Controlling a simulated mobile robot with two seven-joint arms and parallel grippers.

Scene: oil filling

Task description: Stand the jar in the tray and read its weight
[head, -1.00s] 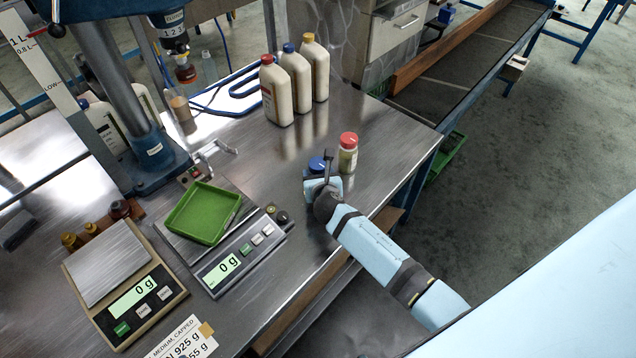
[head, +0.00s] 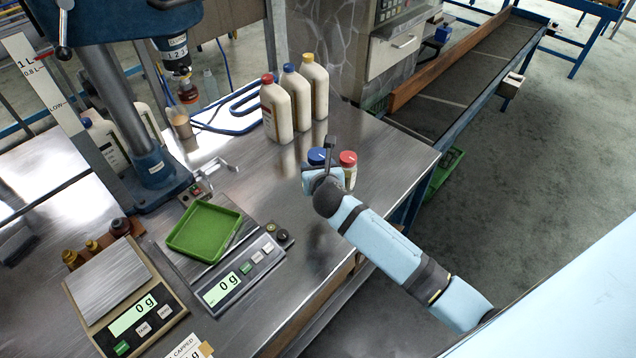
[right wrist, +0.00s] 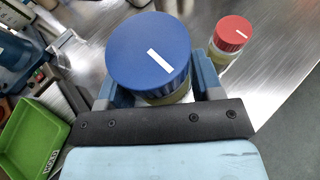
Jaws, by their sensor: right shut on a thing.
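A jar with a blue cap (head: 317,156) is between the fingers of my right gripper (head: 319,174), which is shut on it. In the right wrist view the blue cap (right wrist: 150,52) fills the space between the fingers, and the jar body is mostly hidden below it. The jar looks upright and raised above the bench. The green tray (head: 177,246) is empty and sits on the right-hand scale (head: 236,281), whose display reads 0 g. The tray also shows in the right wrist view (right wrist: 28,135). My left gripper is not in view.
A red-capped jar (head: 348,160) stands close beside the held jar. Several capped bottles (head: 277,112) stand farther back. A second scale (head: 135,315), reading 0 g, is left of the tray. A blue press stand (head: 158,172) rises behind the tray. The bench (head: 275,190) between jar and tray is clear.

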